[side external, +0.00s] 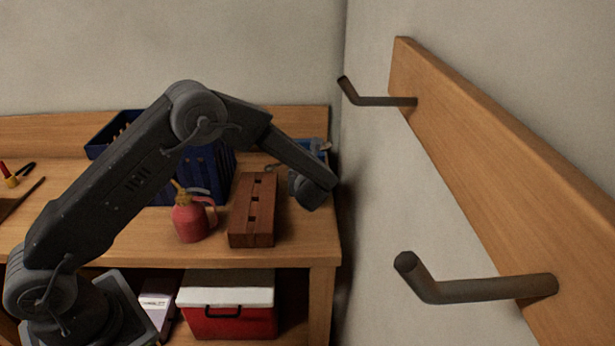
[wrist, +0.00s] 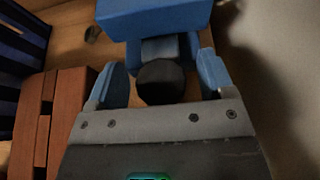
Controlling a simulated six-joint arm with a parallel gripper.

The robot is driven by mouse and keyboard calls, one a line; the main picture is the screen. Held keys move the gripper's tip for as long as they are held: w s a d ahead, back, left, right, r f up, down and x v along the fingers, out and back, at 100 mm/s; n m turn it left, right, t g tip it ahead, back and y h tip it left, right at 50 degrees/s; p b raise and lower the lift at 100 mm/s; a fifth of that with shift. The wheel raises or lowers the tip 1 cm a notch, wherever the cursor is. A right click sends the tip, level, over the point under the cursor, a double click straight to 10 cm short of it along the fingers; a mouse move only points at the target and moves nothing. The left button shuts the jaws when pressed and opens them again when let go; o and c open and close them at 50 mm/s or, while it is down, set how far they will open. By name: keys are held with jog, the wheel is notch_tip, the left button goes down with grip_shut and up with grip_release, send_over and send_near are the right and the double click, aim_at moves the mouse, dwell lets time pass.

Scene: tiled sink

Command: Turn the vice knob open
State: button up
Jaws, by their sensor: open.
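The blue vice (wrist: 155,20) stands near the right end of the wooden bench. In the side external view only a bit of its blue body (side external: 318,147) shows behind my arm. Its dark round knob (wrist: 161,82) faces my gripper in the wrist view. My gripper (wrist: 160,75) is open, with one blue finger on each side of the knob. There seem to be gaps between the fingers and the knob; contact cannot be told for sure. In the side external view my gripper is mostly hidden behind my wrist.
A reddish-brown slotted wooden block (side external: 253,210) stands left of my gripper, also in the wrist view (wrist: 48,125). A red oil can (side external: 190,220) and a dark blue crate (side external: 222,170) are further left. The wall (side external: 370,190) is close on the right.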

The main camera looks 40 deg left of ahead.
jog(key=v, duration=1.3)
jog(key=shift+s+d+r, duration=0.2)
jog(key=shift+s, duration=0.1)
